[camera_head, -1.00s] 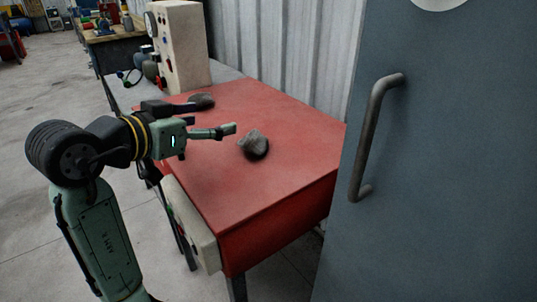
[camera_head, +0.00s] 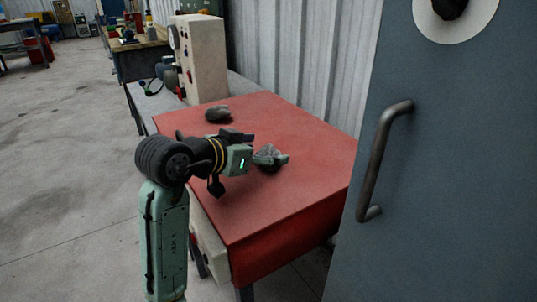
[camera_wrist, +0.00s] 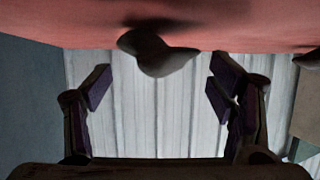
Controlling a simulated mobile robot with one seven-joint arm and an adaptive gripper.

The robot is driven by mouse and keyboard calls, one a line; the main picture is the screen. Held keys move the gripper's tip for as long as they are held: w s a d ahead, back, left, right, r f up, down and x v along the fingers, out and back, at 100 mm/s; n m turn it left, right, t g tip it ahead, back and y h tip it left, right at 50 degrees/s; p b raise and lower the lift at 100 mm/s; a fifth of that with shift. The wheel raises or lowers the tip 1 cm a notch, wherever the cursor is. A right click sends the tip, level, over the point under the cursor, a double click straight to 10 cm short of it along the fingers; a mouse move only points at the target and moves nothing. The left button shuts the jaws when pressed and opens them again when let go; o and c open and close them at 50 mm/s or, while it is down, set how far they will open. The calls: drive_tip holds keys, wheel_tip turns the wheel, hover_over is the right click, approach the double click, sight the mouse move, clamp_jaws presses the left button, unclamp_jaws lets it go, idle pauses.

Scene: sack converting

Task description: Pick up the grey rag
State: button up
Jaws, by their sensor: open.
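The grey rag (camera_head: 268,149) is a small crumpled lump on the red tabletop (camera_head: 300,185). In the head view my gripper (camera_head: 276,159) overlaps it and hides part of it. In the wrist view, where the tabletop is at the top, the rag (camera_wrist: 158,58) lies ahead, between the lines of the two spread fingers. My gripper (camera_wrist: 160,92) is open, with nothing between its fingers. I cannot tell whether a finger touches the rag.
A second, darker lump (camera_head: 217,114) lies farther back on the table. A cream machine housing (camera_head: 200,60) stands at the table's far end. A grey cabinet door with a bar handle (camera_head: 385,150) is close on the right. A corrugated wall (camera_head: 300,60) runs behind the table.

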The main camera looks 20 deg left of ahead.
drive_tip(key=shift+w+d+f, duration=0.1)
drive_tip(key=shift+w+f, duration=0.05)
drive_tip(key=shift+w, duration=0.2)
drive_tip(key=c, duration=1.3)
